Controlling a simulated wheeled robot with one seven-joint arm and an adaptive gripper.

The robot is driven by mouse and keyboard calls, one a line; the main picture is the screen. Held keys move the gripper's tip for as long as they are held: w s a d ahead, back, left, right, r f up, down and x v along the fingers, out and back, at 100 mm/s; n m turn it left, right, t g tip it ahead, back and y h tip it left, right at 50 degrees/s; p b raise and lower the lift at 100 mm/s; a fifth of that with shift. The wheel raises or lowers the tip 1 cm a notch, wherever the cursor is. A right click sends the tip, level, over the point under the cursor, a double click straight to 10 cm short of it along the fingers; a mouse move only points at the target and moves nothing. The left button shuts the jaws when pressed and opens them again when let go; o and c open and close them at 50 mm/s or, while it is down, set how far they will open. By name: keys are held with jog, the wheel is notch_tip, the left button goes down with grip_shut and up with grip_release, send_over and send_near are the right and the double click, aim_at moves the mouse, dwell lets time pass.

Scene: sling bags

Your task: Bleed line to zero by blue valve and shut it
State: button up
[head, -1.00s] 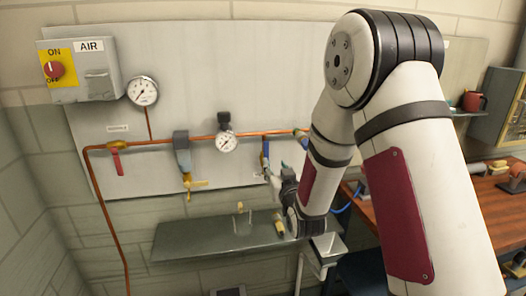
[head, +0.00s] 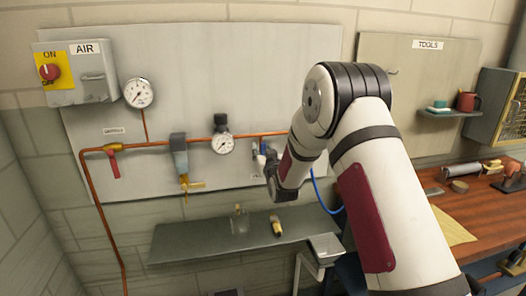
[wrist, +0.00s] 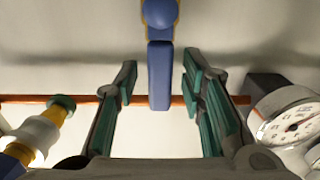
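The blue valve handle shows in the wrist view (wrist: 160,75), between the two fingers, with visible gaps on both sides. In the head view the blue valve (head: 262,148) sits on the copper line, partly covered by my arm. My gripper (wrist: 161,105) is open and empty around the handle; I cannot tell its depth relative to it. In the head view my gripper (head: 272,160) is at the line's right part, mostly hidden. The regulator gauge (head: 222,143) is left of the valve. Another gauge (head: 138,93) hangs higher at the left; its reading is too small to tell.
The copper pipe (head: 150,145) carries a red-handled valve (head: 115,163) and a filter (head: 180,155) at the left. An AIR switch box (head: 75,75) is on the wall. A grey shelf (head: 190,238) lies below with small fittings. A wooden bench (head: 480,210) stands right.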

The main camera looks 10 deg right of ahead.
jog(key=shift+w, duration=0.2)
grip_shut()
jog(key=shift+d, duration=0.1)
jog(key=d+f+m+b, duration=0.4)
jog(key=d+f+m, duration=0.1)
jog(key=m, duration=1.3)
jog(key=shift+d+f, duration=0.2)
jog(key=shift+f, duration=0.1)
dwell(0.6)
grip_release()
